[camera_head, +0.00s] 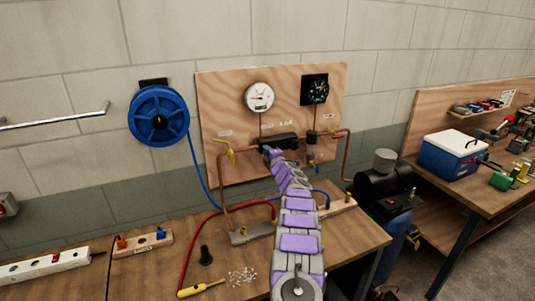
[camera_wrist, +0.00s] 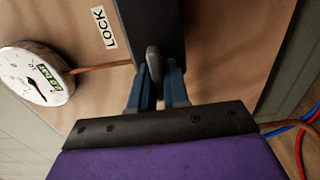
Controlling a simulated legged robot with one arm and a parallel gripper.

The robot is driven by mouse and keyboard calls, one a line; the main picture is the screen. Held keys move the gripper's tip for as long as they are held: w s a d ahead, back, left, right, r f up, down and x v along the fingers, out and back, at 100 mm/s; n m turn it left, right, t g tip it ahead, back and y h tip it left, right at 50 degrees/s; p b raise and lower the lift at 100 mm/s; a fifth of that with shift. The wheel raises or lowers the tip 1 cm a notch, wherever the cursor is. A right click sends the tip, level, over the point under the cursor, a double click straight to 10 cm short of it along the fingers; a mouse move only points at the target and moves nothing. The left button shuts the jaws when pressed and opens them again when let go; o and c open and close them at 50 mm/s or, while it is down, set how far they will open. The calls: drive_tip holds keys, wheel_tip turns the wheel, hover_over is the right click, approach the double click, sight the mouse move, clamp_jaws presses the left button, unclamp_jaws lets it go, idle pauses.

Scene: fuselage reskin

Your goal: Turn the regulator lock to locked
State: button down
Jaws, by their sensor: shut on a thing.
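The regulator lock is a dark block (camera_wrist: 155,25) on the plywood board, beside a white label (camera_wrist: 103,27) reading "LOCK" in the wrist view. A grey lever (camera_wrist: 153,63) stands out from the block. My gripper (camera_wrist: 158,80) has its two blue fingers closed around this lever. In the head view the block (camera_head: 279,142) sits at the middle of the board, and my purple and grey arm reaches up to it. My gripper hides part of the block and the lever there. I cannot tell the lever's exact setting.
A white gauge (camera_head: 259,97) and a black gauge (camera_head: 314,89) hang above on the plywood board (camera_head: 225,90). A yellow valve handle (camera_head: 226,148) and copper pipes are left of the block. A blue hose reel (camera_head: 158,115) is further left. The workbench (camera_head: 150,272) below holds hoses, a screwdriver and small parts.

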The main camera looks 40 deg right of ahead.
drive_tip(key=shift+f, duration=0.45)
drive_tip(key=c, duration=1.4)
unclamp_jaws()
drive_tip(key=shift+s, duration=0.1)
drive_tip(key=shift+o, duration=1)
drive_tip(key=shift+r, duration=0.1)
drive_tip(key=shift+a+r, duration=0.1)
drive_tip(key=v, duration=1.7)
